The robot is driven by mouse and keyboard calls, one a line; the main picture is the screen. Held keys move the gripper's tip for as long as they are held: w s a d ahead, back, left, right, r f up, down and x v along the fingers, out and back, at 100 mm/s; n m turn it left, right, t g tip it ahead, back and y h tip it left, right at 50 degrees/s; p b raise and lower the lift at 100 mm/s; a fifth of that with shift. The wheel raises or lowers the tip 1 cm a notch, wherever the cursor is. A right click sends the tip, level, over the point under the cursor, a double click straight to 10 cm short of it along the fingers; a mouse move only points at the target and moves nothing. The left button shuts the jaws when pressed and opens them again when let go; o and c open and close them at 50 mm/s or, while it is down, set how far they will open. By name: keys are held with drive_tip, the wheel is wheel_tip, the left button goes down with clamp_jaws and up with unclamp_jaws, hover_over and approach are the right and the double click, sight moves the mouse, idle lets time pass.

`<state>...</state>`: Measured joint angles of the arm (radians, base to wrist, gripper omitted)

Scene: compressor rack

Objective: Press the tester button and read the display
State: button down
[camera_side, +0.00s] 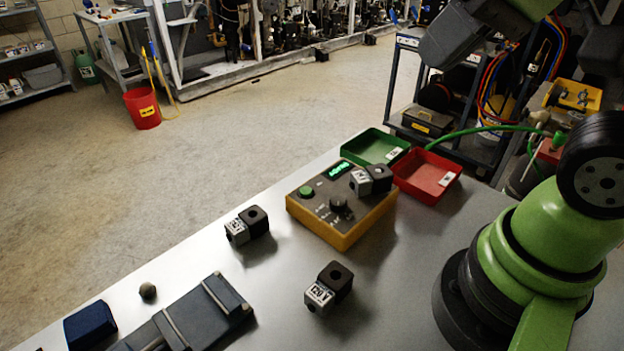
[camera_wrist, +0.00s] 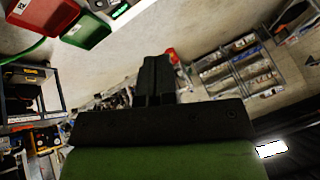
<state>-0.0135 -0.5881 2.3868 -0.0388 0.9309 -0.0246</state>
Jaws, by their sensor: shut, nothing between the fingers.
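The tester (camera_side: 340,212) is a yellow-edged box with a dark top on the grey table in the side view. Its round green button (camera_side: 306,191) is at the left of the top, beside a dark knob (camera_side: 341,204). Its display (camera_side: 338,169) glows green, but the characters are too small to read. A black coil block (camera_side: 380,176) with a white label sits on the tester's right part. My gripper (camera_wrist: 156,64) is shut and empty in the wrist view, pointing out over the room, away from the tester. It is outside the side view.
Two more labelled coil blocks stand on the table, one left of the tester (camera_side: 256,219) and one in front (camera_side: 338,277). A green tray (camera_side: 375,148) and a red tray (camera_side: 427,175) lie behind it. A dark slotted fixture (camera_side: 195,315) and blue block (camera_side: 90,325) are front left.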

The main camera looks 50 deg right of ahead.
drive_tip(key=w+f+n+g, duration=0.2)
drive_tip(key=w+f+g, duration=0.1)
drive_tip(key=w, duration=0.7)
drive_tip(key=n+g+h, duration=0.2)
drive_tip(key=g, duration=0.1)
hover_over(306, 190)
wheel_tip(306, 190, down, 10)
drive_tip(key=r, duration=0.1)
drive_tip(key=shift+f, duration=0.25)
wheel_tip(306, 190, down, 14)
